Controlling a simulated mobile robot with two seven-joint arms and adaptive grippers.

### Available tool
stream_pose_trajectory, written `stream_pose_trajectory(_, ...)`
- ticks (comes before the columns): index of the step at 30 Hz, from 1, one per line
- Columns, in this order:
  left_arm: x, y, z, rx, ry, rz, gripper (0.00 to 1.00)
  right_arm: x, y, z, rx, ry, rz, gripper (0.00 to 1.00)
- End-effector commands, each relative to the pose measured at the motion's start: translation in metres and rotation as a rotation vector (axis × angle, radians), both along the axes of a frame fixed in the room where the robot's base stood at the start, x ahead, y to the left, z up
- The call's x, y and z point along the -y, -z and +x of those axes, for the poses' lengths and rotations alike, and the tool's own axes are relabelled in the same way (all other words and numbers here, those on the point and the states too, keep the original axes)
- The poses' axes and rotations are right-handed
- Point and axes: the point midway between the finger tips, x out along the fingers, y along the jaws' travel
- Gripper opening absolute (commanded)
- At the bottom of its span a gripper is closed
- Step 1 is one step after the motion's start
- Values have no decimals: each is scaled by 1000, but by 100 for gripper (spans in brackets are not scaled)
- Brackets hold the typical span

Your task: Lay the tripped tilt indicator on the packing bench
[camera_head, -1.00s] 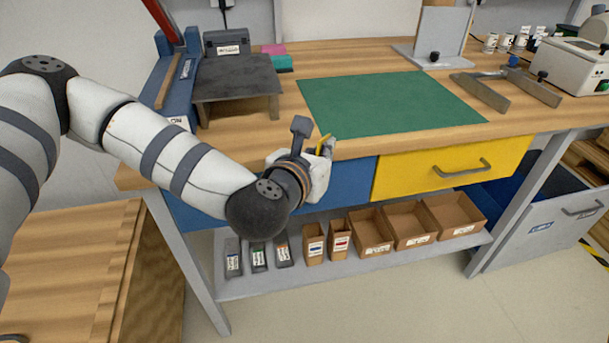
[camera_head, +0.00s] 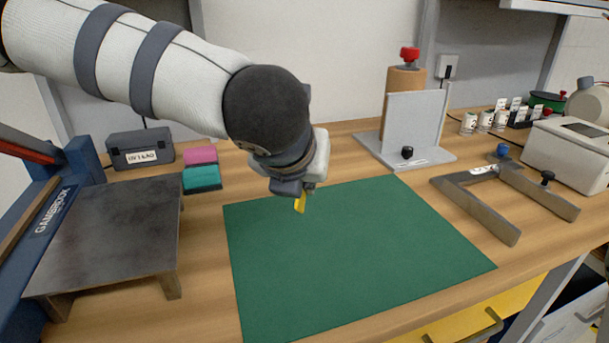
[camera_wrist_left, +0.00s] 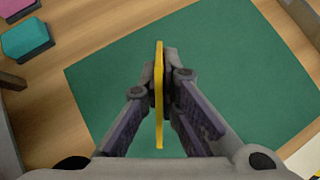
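The tilt indicator (camera_wrist_left: 159,120) is a thin yellow piece, seen edge-on between the fingers of my left gripper (camera_wrist_left: 159,85) in the left wrist view. The gripper is shut on it. In the head view the yellow indicator (camera_head: 300,203) hangs below my left gripper (camera_head: 302,192), over the far part of the green mat (camera_head: 350,260) on the packing bench (camera_head: 205,300). It seems to be held above the mat; the exact gap is hard to tell. Its face and any tripped mark are not readable. My right gripper is not in view.
A dark raised plate (camera_head: 110,225) stands on the left, with a black box (camera_head: 140,149) and pink (camera_head: 200,155) and teal (camera_head: 202,178) blocks behind. A grey stand (camera_head: 412,128), an angled metal clamp (camera_head: 480,205) and a white device (camera_head: 570,150) are on the right. The mat is clear.

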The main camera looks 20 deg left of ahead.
Motion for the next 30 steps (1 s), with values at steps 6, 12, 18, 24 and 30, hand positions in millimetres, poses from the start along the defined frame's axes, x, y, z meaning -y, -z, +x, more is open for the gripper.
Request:
stream_pose_trajectory(6, 0, 21, -1, -4, 1, 2, 0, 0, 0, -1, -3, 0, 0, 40)
stream_pose_trajectory(12, 0, 46, -1, -3, 1, 3, 0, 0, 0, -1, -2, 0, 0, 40)
stream_pose_trajectory(18, 0, 61, 0, -1, 0, 1, 0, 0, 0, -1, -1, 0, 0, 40)
stream_pose_trajectory(24, 0, 66, 0, 0, -1, 1, 0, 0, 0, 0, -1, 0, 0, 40)
stream_pose_trajectory(30, 0, 65, 0, 0, -1, 1, 0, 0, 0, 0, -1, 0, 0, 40)
